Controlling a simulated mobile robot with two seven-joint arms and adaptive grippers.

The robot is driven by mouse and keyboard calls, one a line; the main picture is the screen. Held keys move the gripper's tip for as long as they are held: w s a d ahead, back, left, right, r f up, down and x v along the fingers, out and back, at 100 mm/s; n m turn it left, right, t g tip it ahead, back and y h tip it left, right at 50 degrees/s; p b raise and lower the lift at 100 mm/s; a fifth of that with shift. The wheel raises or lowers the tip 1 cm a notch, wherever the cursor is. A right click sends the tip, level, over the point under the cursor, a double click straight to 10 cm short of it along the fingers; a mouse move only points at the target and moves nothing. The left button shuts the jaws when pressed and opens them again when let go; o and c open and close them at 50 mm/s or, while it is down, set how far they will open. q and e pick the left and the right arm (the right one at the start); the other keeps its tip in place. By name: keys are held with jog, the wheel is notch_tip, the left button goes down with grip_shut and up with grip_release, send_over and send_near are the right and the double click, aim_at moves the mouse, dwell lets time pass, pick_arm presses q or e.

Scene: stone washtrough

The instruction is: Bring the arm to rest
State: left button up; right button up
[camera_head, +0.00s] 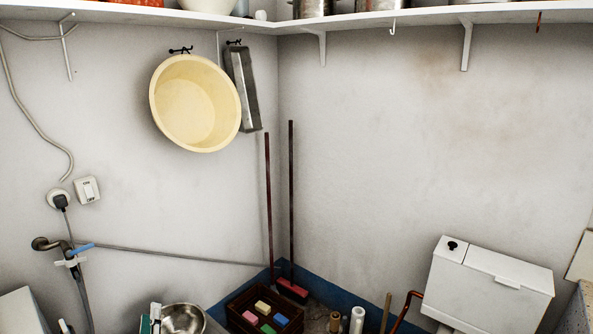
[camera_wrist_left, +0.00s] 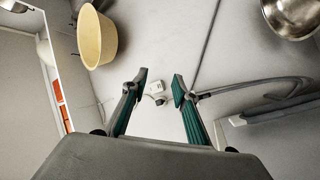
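My left gripper (camera_wrist_left: 159,84) is open in the left wrist view. Its two green-padded fingers stand apart with nothing held between them. The wall with a white socket and plug (camera_wrist_left: 156,90) shows beyond the fingertips. In the head view only a small part of the left gripper (camera_head: 150,318) shows at the bottom edge, beside a steel bowl (camera_head: 183,319); whether they touch cannot be told. My right gripper is in neither view.
A cream basin (camera_head: 195,103) and a grey metal trough (camera_head: 242,88) hang on the left wall. A tap (camera_head: 65,250) with a blue lever is below the switch (camera_head: 88,190).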

pick_arm(q)
jog(key=s+d+f+m+g+h, duration=0.2)
jog(key=s+d+f+m+h, duration=0.7)
jog(key=d+m, duration=0.25)
jog(key=s+d+f+m+g, duration=0.3)
jog(key=s+f, duration=0.1)
jog(key=s, duration=0.4)
jog(key=s+d+f+m+g, duration=0.2)
jog(key=s+d+f+m, duration=0.1)
jog(key=s, duration=0.6)
notch_tip(320, 180, down, 2)
jog(key=shift+s+f+m+g+h, duration=0.15)
jog(key=shift+f+m+g+h, duration=0.2)
jog(key=shift+m, duration=0.2)
jog(key=shift+r, duration=0.1)
jog(key=shift+c, duration=0.3)
